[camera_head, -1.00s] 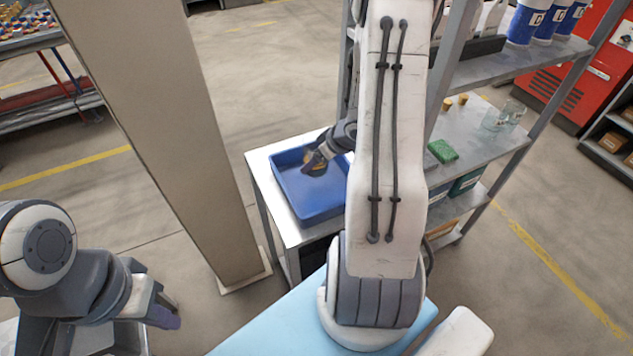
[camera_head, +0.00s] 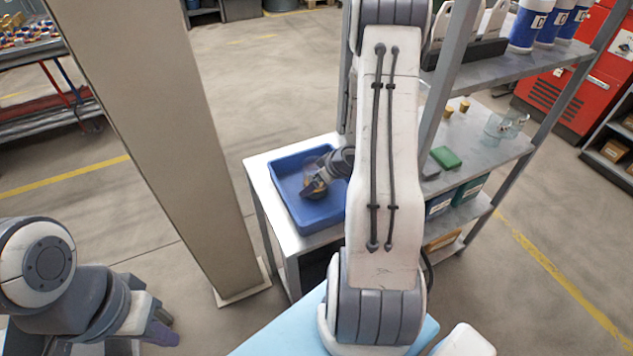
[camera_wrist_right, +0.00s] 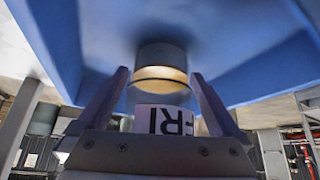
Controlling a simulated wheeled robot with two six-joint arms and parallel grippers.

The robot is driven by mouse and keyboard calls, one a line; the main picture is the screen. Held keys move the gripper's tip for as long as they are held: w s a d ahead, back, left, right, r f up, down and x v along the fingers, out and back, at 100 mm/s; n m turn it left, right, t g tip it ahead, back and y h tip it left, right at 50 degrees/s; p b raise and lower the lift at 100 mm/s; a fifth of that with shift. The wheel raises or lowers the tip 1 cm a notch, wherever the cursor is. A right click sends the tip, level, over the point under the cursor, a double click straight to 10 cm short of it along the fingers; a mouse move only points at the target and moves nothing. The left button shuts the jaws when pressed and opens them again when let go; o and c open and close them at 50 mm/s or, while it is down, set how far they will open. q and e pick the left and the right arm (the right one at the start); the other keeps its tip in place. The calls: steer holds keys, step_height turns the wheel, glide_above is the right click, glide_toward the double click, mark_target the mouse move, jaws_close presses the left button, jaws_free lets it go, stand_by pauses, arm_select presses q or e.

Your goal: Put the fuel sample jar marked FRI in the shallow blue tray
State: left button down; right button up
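The jar (camera_head: 315,187) with amber contents is inside the shallow blue tray (camera_head: 281,180), on the grey table left of the shelves. In the right wrist view its white label reads FRI (camera_wrist_right: 165,120), with an amber band and dark end above it. My right gripper (camera_head: 314,190) is down in the tray, its fingers on both sides of the jar, which appears clasped; the fingers also show in the wrist view (camera_wrist_right: 160,90). I cannot tell whether the jar touches the tray floor. My left gripper (camera_head: 165,325) is at the lower left, empty, its fingers apart.
A beige pillar (camera_head: 165,140) stands left of the table. The shelving at right holds a green sponge (camera_head: 445,157), glass jars (camera_head: 505,125), small amber-topped items (camera_head: 455,107) and blue-and-white containers (camera_head: 527,28). The tray around the jar looks clear.

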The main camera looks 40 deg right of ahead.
steer(key=shift+r, duration=0.3)
steer(key=p+v, duration=0.5)
steer(key=v, duration=0.7)
steer(key=w+a+r+n+g+h, duration=0.1)
steer(key=w+a+r, duration=0.25)
steer(key=a, duration=0.25)
steer(key=w+a+r+n+h, duration=0.1)
steer(key=w+a+r+h, duration=0.1)
steer(key=w+a+r, duration=0.3)
steer(key=s+a+r+n+g+y, duration=0.1)
steer(key=s+a+r+g, duration=0.1)
steer(key=s+a, duration=0.9)
steer(key=s+a+r+n+g+y, duration=0.2)
steer(key=s+a+g, duration=0.1)
steer(key=s+a, duration=0.9)
steer(key=shift+s+a+r+n+g, duration=0.2)
steer(key=shift+a+n+g, duration=0.1)
steer(key=shift+a, duration=0.15)
